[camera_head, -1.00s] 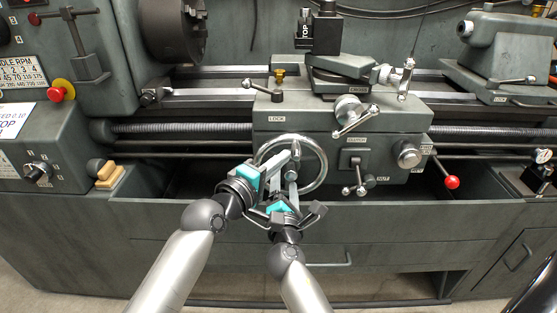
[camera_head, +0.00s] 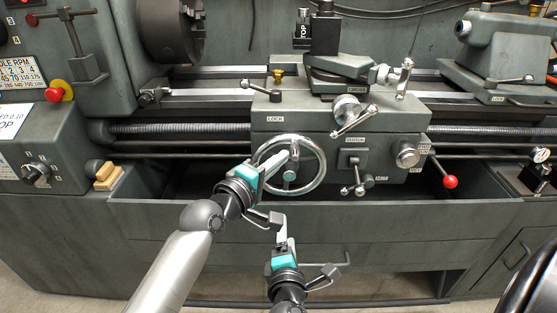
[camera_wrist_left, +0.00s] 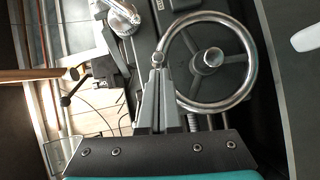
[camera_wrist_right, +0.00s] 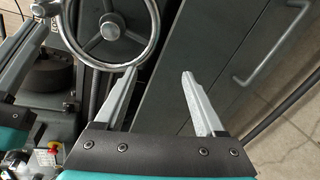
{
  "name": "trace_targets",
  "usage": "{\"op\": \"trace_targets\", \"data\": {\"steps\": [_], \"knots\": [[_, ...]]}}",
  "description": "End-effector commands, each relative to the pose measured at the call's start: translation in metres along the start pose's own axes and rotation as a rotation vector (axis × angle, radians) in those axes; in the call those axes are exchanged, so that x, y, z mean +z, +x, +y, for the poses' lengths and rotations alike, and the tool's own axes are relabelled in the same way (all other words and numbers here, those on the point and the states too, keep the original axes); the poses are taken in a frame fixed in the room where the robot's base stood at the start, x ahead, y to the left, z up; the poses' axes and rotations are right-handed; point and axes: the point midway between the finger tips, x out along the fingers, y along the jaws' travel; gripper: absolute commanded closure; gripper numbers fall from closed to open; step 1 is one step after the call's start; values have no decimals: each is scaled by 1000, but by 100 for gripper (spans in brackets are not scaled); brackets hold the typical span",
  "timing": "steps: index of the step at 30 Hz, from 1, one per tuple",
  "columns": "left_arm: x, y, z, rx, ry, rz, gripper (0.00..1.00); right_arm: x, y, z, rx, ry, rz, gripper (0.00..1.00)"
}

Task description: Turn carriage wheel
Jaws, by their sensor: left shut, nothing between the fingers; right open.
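The carriage wheel (camera_head: 318,161) is a shiny steel ring with spokes and a central hub on the front of the carriage apron. My left gripper (camera_head: 291,155) is shut and empty, its fingertips in front of the wheel's upper part. In the left wrist view, the wheel (camera_wrist_left: 254,75) lies mostly right of the shut fingertips (camera_wrist_left: 160,74), which sit by a small round knob (camera_wrist_left: 158,57) at the rim; contact is unclear. My right gripper (camera_head: 287,233) is below the wheel, open and empty. In the right wrist view, its spread fingertips (camera_wrist_right: 159,75) are just below the wheel's rim (camera_wrist_right: 153,40).
The carriage (camera_head: 340,118) carries levers and knobs, including a red-knobbed lever (camera_head: 450,182) to the right. A chip tray edge (camera_head: 420,205) runs below the wheel. Open space lies in front of the cabinet.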

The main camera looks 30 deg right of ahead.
Motion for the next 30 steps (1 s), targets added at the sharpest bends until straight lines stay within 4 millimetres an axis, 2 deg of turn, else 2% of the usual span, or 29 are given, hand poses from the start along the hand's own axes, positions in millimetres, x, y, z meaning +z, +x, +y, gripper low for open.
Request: {"op": "trace_targets", "data": {"steps": [1,8,14,18,24,30], "knots": [[0,0,0,0,0,0,100,-3,-1,-18,-57,67,16,28],[0,0,0,0,0,0,100,-20,-17,-97,-335,383,47,28],[0,0,0,0,0,0,100,-34,-45,-164,-602,633,22,28],[0,0,0,0,0,0,100,-44,-73,-207,-799,790,-27,28],[0,0,0,0,0,0,100,-54,-116,-251,-1046,964,-124,28],[0,0,0,0,0,0,100,-58,-143,-272,-1186,1052,-195,28]]}}
